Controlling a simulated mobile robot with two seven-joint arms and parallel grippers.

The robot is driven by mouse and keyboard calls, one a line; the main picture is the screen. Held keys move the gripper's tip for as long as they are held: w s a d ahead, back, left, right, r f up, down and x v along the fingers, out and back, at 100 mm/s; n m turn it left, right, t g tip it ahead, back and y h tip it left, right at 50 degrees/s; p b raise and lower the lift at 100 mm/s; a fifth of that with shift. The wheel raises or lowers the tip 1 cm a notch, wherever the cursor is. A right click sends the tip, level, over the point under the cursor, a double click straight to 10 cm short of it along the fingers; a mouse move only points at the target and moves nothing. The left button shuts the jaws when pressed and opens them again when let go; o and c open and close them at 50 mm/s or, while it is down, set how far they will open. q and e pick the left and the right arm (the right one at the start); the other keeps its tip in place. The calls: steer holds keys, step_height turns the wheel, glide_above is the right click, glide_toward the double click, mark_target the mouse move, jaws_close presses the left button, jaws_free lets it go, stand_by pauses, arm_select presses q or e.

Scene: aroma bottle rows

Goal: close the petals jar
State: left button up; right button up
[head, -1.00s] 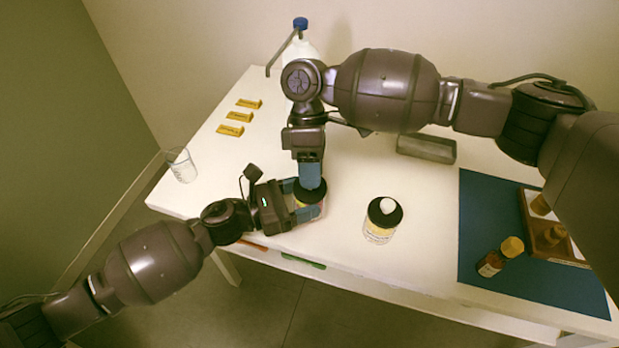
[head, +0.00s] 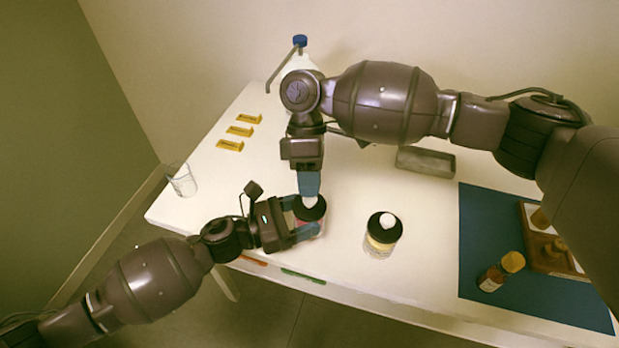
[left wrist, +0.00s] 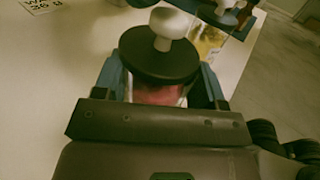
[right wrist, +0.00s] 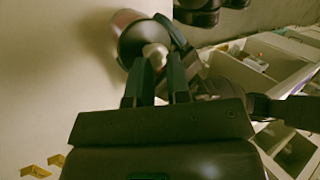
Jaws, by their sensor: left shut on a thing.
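The petals jar (head: 311,229) is a glass jar with pink-red contents, standing upright near the table's front edge. Its black lid (left wrist: 158,56) with a white knob (left wrist: 172,22) sits on top and looks about level in the left wrist view. My left gripper (head: 308,217) is shut on the jar body, with one finger on each side below the lid. My right gripper (head: 309,194) points down just above the knob.
A second black-lidded jar (head: 379,245) with pale yellow contents stands to the right. A blue mat (head: 482,215) holds a wooden tray and an amber bottle (head: 500,272). A grey tray (head: 425,162), a glass (head: 181,181), yellow blocks (head: 239,130) and a blue-capped bottle (head: 300,42) stand around.

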arm_select(q)
steer(key=shift+r, duration=0.15)
arm_select(e)
steer(key=shift+s+f, duration=0.25)
steer(key=shift+f, duration=0.05)
steer(key=shift+v, duration=2.05)
arm_select(q)
steer(key=o, duration=1.3)
steer(key=shift+o, duration=0.2)
steer(key=shift+a, duration=0.1)
steer(key=v, duration=1)
steer(key=shift+s+a, duration=0.15)
steer(key=shift+a, duration=0.15)
arm_select(e)
steer(key=shift+f, duration=0.25)
